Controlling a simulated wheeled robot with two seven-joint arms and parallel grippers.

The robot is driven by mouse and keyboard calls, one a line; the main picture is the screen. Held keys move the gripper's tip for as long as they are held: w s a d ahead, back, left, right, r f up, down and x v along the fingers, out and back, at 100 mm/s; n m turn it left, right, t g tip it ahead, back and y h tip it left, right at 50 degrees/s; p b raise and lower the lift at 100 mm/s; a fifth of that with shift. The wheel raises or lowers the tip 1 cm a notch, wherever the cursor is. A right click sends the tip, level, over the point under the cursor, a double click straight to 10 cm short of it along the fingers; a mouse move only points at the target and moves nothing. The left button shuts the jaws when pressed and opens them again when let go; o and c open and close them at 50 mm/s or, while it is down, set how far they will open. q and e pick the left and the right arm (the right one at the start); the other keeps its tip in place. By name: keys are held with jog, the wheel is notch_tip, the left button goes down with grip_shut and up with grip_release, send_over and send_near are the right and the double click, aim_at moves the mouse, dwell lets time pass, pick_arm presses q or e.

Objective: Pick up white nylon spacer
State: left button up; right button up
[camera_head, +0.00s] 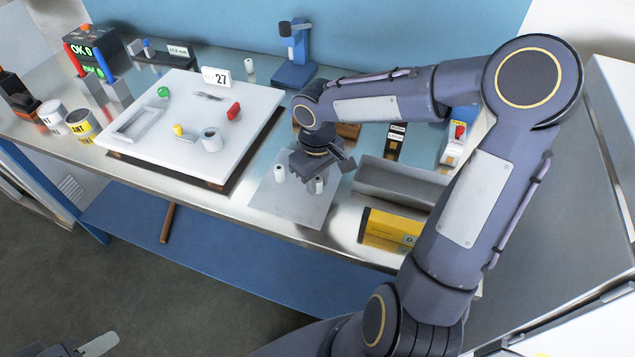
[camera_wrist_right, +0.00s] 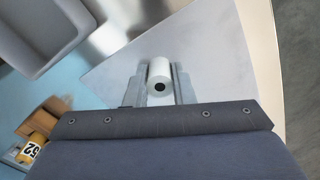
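A white spacer (camera_wrist_right: 158,72), a short upright cylinder with a dark hole in its top, is between the fingers of my right gripper (camera_wrist_right: 160,88). In the wrist view the fingers lie close against both its sides. In the head view my right gripper (camera_head: 318,182) is low over a grey mat (camera_head: 285,205) at the table's front, partly hiding this spacer. I cannot tell whether the spacer touches the mat. A second white spacer (camera_head: 279,173) stands on the mat to the left, apart from the gripper.
A grey bin (camera_head: 400,186) and a yellow box (camera_head: 391,228) are right of the mat. A white board (camera_head: 165,155) with small coloured parts and a grey ring (camera_head: 211,139) is on the left. A blue stand (camera_head: 294,72) is behind. The table's front edge is close.

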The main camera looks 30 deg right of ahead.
grip_shut()
jog(key=shift+r, duration=0.1)
